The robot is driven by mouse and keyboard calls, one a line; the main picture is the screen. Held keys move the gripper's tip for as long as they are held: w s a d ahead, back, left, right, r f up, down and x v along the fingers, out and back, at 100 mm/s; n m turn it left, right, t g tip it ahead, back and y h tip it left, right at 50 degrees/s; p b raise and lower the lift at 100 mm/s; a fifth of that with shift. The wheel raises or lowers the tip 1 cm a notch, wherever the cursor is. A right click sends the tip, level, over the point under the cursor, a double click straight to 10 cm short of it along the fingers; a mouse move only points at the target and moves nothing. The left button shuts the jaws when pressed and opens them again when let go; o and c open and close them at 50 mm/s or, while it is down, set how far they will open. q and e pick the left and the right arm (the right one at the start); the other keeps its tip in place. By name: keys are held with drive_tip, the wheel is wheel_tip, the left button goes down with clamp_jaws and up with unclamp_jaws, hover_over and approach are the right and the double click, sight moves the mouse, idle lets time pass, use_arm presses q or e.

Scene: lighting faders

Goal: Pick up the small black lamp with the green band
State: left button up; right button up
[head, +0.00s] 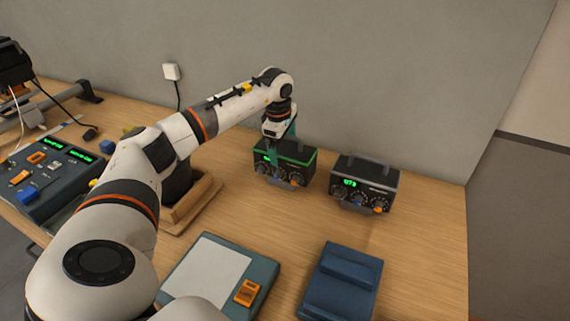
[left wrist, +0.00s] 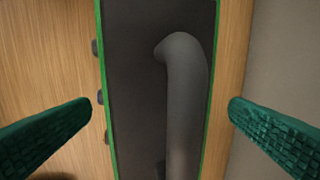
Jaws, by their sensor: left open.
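The small black lamp with the green band (head: 296,158) is a dark box with knobs on its front, standing on the wooden table against the wall. In the left wrist view its dark top (left wrist: 135,90) lies directly below, with green edges and a grey bar handle (left wrist: 187,100). My left gripper (head: 281,143) is over the lamp, with its teal fingers spread, one to the front and one to the back. In the left wrist view the fingers are on either side of the lamp, not touching it. The gripper partly hides the lamp. My right gripper is not in view.
A similar black unit (head: 366,184) with a green display and no green band stands just to the right. A blue block (head: 342,283) and a teal clipboard-like case (head: 262,272) lie in front. A fader console (head: 45,180) is at left. The wall is close behind.

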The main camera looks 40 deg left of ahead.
use_arm(q)
drive_tip(key=shift+f, duration=0.25)
drive_tip(key=c, duration=1.1)
drive_tip(key=shift+w+a+r, duration=0.1)
drive_tip(key=shift+w+r, duration=0.05)
drive_tip(key=shift+r, duration=0.05)
drive_tip(key=shift+c, duration=0.7)
